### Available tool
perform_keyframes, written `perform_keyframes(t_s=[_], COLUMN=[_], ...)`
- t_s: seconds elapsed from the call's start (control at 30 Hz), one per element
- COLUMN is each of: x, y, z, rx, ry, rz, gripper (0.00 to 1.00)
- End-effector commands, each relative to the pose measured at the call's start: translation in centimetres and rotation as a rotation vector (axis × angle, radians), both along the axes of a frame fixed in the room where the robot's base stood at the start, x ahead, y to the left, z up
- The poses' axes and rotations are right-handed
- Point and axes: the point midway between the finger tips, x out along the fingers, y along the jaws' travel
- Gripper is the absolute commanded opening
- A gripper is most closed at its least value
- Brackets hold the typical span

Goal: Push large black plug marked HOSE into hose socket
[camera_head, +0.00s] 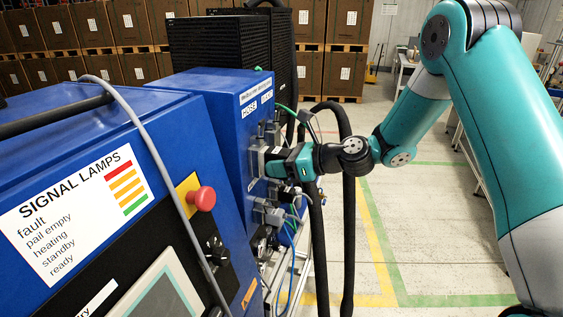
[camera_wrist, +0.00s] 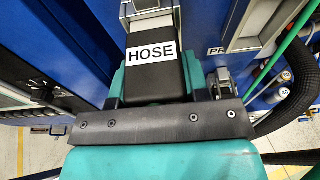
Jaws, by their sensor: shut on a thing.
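In the wrist view, the large black plug (camera_wrist: 155,80) with a white HOSE label lies between the jaws of my gripper (camera_wrist: 160,88), which are shut on it. A grey metal part (camera_wrist: 145,18) shows at the plug's far end, against the blue cabinet. I cannot tell how deep the plug sits in the hose socket. In the head view, my gripper (camera_head: 278,165) reaches the connector side of the blue cabinet, at a grey socket housing (camera_head: 257,161) below the HOSE sign (camera_head: 249,108). My gripper hides most of the plug there.
More connectors (camera_head: 268,212) and cables hang just below my gripper. Black hoses (camera_head: 347,200) hang close behind my wrist. A green cable (camera_wrist: 285,42) passes right of the plug. A red button (camera_head: 202,198) sticks out of the near cabinet. The floor to the right is clear.

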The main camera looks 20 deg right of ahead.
Motion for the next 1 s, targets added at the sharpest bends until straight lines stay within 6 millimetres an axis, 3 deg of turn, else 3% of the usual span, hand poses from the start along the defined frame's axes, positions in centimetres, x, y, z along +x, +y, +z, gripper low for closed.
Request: perform_keyframes(t_s=[1.0], x=[0.5], y=[0.67], z=[0.1], rx=[0.001], ry=[-0.001], rz=[0.0], gripper=[0.14])
